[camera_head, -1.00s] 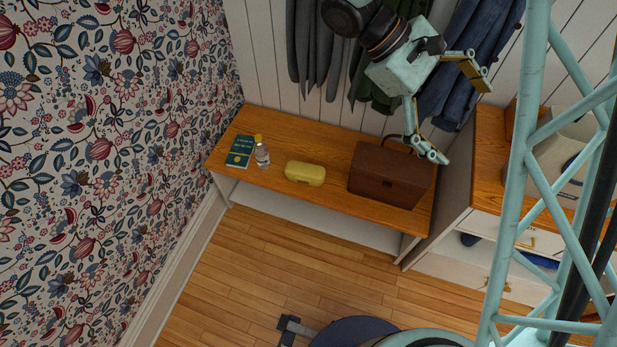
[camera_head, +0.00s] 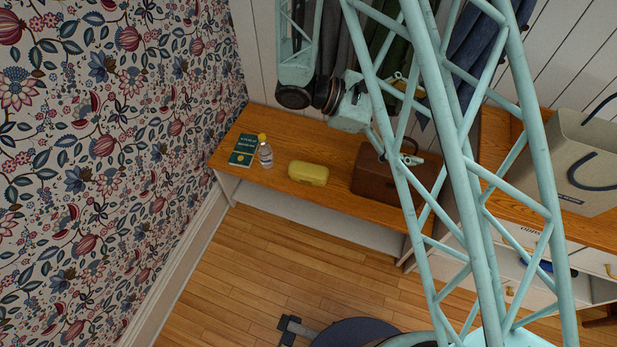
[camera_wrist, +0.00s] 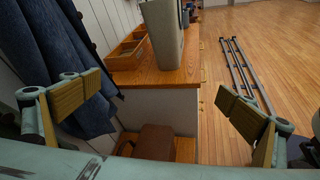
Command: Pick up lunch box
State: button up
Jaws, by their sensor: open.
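The lunch box (camera_head: 308,173) is a small yellow rounded box, closed, lying on the wooden bench top (camera_head: 287,134) between a bottle and a brown box. It does not show in the wrist view. My gripper (camera_head: 408,120) is up and to the right of it, above the brown box, and partly hidden behind my lattice column. In the wrist view my gripper (camera_wrist: 160,95) shows two wood-padded fingers wide apart with nothing between them.
A brown box (camera_head: 374,180) stands right of the lunch box; it also shows in the wrist view (camera_wrist: 155,142). Coats (camera_wrist: 62,70) hang behind. A grey bag (camera_head: 570,160) stands on the right cabinet.

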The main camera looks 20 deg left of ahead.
jog(key=w+a+f+n+t, duration=0.2)
jog(key=a+f+n+t, duration=0.2)
jog(key=a+f, duration=0.45)
jog(key=w+a+f+n+t, duration=0.1)
jog(key=a+f+n+t, duration=0.4)
jog(key=f, duration=0.7)
jog(key=s+a+f+n+t+y+b, duration=0.1)
jog(key=s+a+f+n+t+y, duration=0.3)
jog(key=f, duration=0.8)
jog(key=s+a+f+n+t+y, duration=0.1)
jog(key=s+a+f+n+y, duration=0.3)
jog(key=f, duration=0.8)
jog(key=s+a+f+n+t+y+b, duration=0.1)
jog(key=a+f+n+y, duration=0.1)
jog(key=a+y, duration=0.4)
jog(key=a, duration=0.4)
jog(key=shift+a+f+n, duration=0.25)
jog(key=shift+a+n, duration=0.1)
jog(key=shift+n, duration=0.05)
jog(key=shift+w+b, duration=0.7)
jog(key=shift+w, duration=3.6)
